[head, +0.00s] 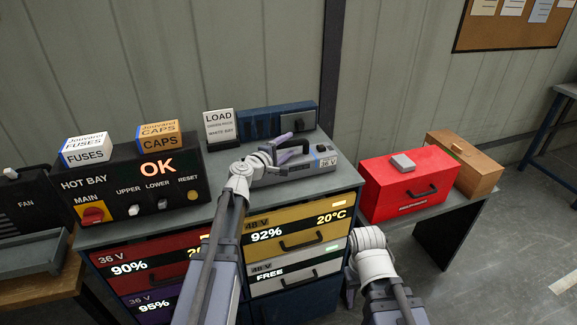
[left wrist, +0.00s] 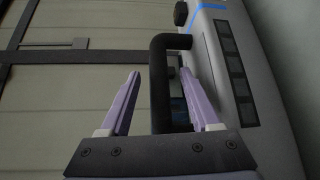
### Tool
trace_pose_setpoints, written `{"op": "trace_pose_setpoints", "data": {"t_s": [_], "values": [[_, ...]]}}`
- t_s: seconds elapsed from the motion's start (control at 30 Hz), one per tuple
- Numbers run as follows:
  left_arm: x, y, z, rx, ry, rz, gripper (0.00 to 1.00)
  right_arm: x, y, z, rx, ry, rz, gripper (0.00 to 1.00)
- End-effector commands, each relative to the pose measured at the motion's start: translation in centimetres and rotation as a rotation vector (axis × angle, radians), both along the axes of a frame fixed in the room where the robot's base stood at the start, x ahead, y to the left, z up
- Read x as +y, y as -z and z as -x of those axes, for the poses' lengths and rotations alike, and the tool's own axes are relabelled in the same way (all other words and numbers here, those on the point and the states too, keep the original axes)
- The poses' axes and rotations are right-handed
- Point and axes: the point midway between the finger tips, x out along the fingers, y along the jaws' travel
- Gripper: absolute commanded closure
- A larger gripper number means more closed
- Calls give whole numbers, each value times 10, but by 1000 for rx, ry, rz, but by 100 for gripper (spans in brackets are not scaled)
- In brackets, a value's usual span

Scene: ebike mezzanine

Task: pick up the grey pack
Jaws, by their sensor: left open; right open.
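The grey pack (head: 313,164) lies on top of the cabinet, with a blue stripe and a "36 V" label at its right end. My left gripper (head: 284,146) is at the pack's black handle, its purple fingers open. In the left wrist view the black handle (left wrist: 158,95) stands between the two spread fingers, with a gap beside the left finger. The pack's grey body (left wrist: 224,70) is at the right there. My right arm's wrist shows low in the head view, in front of the cabinet; its gripper fingers are not visible.
The hot bay panel (head: 105,190) stands left of the pack, with FUSES (head: 87,150) and CAPS (head: 159,135) boxes on it. A red toolbox (head: 390,190) and wooden box (head: 480,178) stand right.

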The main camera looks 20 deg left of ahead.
Motion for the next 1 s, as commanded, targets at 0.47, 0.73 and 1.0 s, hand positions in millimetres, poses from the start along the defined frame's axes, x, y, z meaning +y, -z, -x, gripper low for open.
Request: {"op": "trace_pose_setpoints", "data": {"t_s": [0.47,0.73,1.0], "values": [[-5,2,-14,0,0,0,52,0,2,0,0,0,0,50],[-5,2,-14,0,0,0,83,0,2,0,0,0,0,50],[-5,2,-14,0,0,0,100,0,2,0,0,0,0,50]]}}
